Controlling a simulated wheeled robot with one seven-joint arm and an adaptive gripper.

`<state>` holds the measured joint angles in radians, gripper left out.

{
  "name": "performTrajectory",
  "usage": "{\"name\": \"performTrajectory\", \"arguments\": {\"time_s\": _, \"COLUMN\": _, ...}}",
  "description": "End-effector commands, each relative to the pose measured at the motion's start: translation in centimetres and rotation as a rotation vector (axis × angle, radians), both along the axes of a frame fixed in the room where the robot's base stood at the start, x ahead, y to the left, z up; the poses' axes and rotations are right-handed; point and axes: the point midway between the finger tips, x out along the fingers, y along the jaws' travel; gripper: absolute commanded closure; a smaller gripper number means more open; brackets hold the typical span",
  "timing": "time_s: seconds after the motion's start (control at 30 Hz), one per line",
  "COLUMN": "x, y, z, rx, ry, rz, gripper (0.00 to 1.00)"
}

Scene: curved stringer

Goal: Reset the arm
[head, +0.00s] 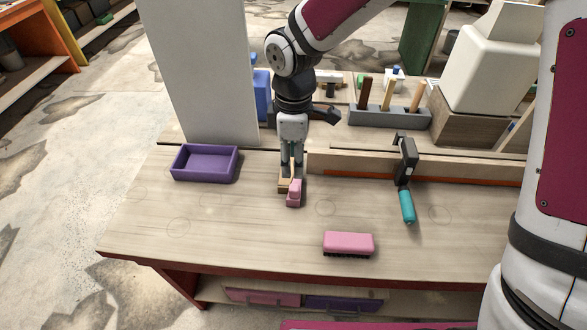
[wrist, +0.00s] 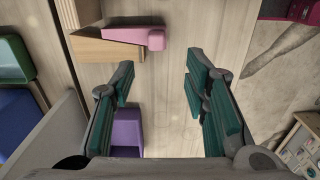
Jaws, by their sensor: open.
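My gripper (head: 291,170) points down over the workbench in the head view. In the wrist view its teal-padded fingers (wrist: 160,80) stand wide apart with nothing between the tips. A pink piece (head: 293,193) with a small wooden block (head: 283,183) sits on the bench by the fingertips. In the wrist view the pink piece (wrist: 150,38) and the wooden block (wrist: 100,50) lie beyond the fingertips; contact is not visible. My arm rises from the gripper to the top of the head view.
A purple tray (head: 205,177) stands left, near a tall pale panel (head: 203,70). A pink brush (head: 348,243) lies in front. A clamp with a teal handle (head: 407,207) leans at the wooden ledge (head: 350,167) on the right. The bench's front left (head: 150,235) is clear.

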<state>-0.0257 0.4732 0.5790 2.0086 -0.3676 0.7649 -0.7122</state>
Motion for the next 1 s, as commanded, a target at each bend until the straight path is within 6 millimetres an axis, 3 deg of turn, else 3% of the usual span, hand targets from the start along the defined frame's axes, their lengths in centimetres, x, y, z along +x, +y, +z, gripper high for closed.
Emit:
{"name": "performTrajectory", "arguments": {"time_s": 0.67, "x": 0.0, "y": -0.2, "z": 1.0, "rx": -0.003, "ry": -0.005, "rz": -0.009, "gripper": 0.58}}
{"name": "performTrajectory", "arguments": {"time_s": 0.77, "x": -0.1, "y": -1.4, "z": 2.2, "rx": -0.018, "ry": -0.026, "rz": -0.057, "gripper": 0.58}}
{"name": "performTrajectory", "arguments": {"time_s": 1.0, "x": -1.8, "y": -7.7, "z": 8.2, "rx": -0.063, "ry": -0.137, "rz": -0.355, "gripper": 0.58}}
